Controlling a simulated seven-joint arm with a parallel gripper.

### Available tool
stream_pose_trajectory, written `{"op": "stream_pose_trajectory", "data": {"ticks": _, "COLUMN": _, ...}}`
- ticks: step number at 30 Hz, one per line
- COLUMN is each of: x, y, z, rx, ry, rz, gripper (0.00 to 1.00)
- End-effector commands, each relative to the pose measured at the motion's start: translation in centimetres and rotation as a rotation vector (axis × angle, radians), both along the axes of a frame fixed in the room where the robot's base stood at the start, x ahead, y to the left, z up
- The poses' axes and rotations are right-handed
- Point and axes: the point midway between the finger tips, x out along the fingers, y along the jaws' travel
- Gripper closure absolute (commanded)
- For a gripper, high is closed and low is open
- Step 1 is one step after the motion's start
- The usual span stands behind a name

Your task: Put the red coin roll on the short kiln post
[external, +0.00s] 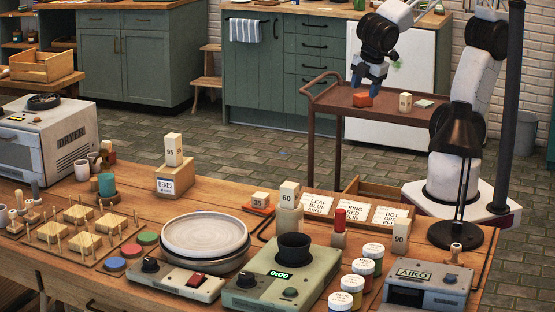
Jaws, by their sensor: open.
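My gripper (367,86) is open, pointing down over the brown trolley at the back right. A small red-orange round piece (362,99) lies on the trolley just below the fingertips; I cannot tell if they touch it. Cream blocks with numbers look like kiln posts: 35 (259,199) is the shortest-looking, on an orange-red base, with 60 (289,194), 95 (174,150) and 90 (400,237) taller. Another cream block (405,102) stands on the trolley.
The trolley top (335,92) also carries a flat dark piece (425,103). Open floor lies between table and trolley.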

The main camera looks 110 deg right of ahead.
Motion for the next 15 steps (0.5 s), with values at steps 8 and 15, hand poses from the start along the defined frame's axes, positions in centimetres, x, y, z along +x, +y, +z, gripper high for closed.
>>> {"op": "stream_pose_trajectory", "data": {"ticks": 8, "x": -4.8, "y": -2.0, "z": 2.0, "rx": 0.196, "ry": -0.144, "rz": -0.285, "gripper": 0.45}}
{"op": "stream_pose_trajectory", "data": {"ticks": 15, "x": -7.3, "y": -2.5, "z": 2.9, "rx": 0.310, "ry": -0.230, "rz": -0.444, "gripper": 0.45}}
